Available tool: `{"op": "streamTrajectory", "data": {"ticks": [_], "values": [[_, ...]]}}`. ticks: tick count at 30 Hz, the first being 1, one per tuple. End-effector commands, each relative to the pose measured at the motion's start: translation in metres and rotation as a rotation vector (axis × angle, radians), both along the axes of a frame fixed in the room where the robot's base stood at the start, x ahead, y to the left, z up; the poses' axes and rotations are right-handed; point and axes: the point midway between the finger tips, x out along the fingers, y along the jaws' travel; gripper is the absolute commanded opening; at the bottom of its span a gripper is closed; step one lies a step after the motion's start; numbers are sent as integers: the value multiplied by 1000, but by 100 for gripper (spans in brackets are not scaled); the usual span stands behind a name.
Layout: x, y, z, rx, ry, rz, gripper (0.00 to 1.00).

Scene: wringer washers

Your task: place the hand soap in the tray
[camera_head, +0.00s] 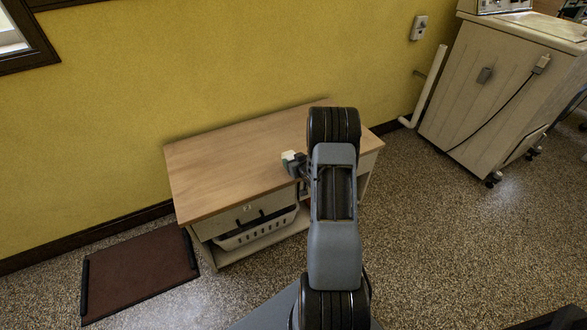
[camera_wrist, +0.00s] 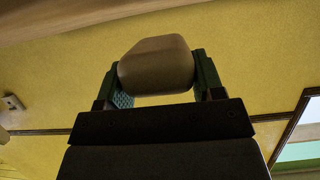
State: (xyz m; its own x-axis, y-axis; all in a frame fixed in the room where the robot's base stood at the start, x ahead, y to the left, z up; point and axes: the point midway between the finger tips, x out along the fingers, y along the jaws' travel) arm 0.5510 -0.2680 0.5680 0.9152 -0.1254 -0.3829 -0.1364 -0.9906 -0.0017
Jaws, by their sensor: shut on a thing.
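The hand soap, a pale rounded block (camera_head: 289,155), is between the jaws of my gripper (camera_head: 294,160). In the wrist view the soap (camera_wrist: 156,64) shows large and brownish in shade, with a green finger on each side. My gripper is shut on it, over the wooden tabletop in the head view; I cannot tell how high above the top it is. A flat brown tray (camera_head: 137,272) with black handles at two ends lies on the floor, left of the table and well apart from my gripper. The tray looks empty.
The wooden table (camera_head: 225,165) stands against the yellow wall, its visible top bare. A white basket (camera_head: 257,233) sits on the shelf below. A large pale cabinet (camera_head: 490,95) on casters and a white pipe (camera_head: 430,90) stand at right. Speckled floor is free in front.

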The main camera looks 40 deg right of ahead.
Motion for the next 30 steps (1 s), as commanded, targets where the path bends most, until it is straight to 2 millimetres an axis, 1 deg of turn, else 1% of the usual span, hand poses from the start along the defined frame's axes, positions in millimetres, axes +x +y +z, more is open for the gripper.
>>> {"op": "streamTrajectory", "data": {"ticks": [1,6,8,15,20,21,28,30], "values": [[4,0,-8,1,1,1,34],[3,0,-32,1,1,0,34],[3,0,-35,0,-1,0,34],[3,0,-34,0,-1,0,34],[3,0,-39,0,-1,0,34],[2,0,-37,0,0,0,65],[2,0,-37,0,1,0,87],[2,0,-37,0,1,0,87]]}}
